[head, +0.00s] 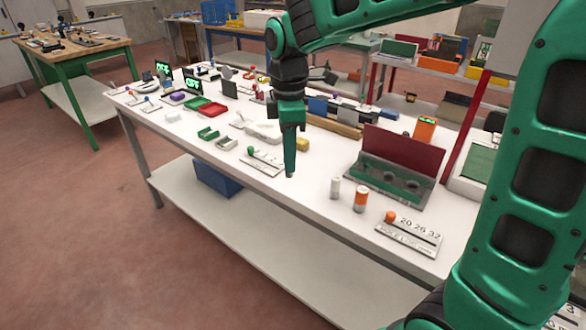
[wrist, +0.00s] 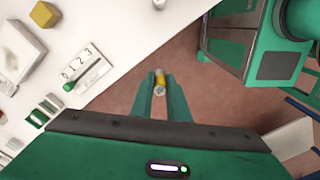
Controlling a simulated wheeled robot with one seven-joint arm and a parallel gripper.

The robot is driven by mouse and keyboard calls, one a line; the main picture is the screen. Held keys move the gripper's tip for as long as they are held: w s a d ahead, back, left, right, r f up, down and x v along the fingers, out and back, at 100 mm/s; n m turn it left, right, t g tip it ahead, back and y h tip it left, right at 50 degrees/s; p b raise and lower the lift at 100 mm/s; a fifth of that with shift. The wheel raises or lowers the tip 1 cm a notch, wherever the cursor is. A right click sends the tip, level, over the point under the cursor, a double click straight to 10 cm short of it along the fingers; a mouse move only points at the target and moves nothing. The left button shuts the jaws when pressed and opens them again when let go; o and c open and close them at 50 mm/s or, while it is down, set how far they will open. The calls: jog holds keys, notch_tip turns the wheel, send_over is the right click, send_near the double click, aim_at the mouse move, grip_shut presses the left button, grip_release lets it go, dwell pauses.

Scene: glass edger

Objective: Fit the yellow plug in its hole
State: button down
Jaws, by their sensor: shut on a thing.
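My gripper (head: 290,172) points down near the front edge of the white table (head: 232,168). In the wrist view my gripper (wrist: 160,84) is shut on a small yellow piece with a grey end, which looks like the yellow plug (wrist: 160,77). It sits between the fingertips, with floor behind it in that view. In the head view the fingers hide the plug. I cannot make out which hole is the plug's. A grey-green case with a dark red raised lid (head: 392,182) shows round recesses to the right of my gripper.
A white cylinder (head: 335,188) and an orange-and-white cylinder (head: 361,199) stand right of my gripper. A plate with an orange knob (head: 410,233) is at the front right.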

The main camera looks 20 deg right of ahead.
jog(key=w+d+f, duration=0.4)
jog(key=d, duration=0.1)
jog(key=w+d+f, duration=0.1)
jog(key=d+f, duration=0.1)
jog(key=d, duration=0.1)
jog(key=shift+w, duration=0.4)
notch_tip(320, 180, down, 3)
jog(key=shift+w+d+f, duration=0.1)
jog(key=shift+f, duration=0.3)
jog(key=shift+f, duration=0.15)
jog(key=c, duration=1.7)
grip_release()
jog(key=r, duration=1)
jog(key=shift+a+r, duration=0.25)
jog(key=shift+r, duration=0.15)
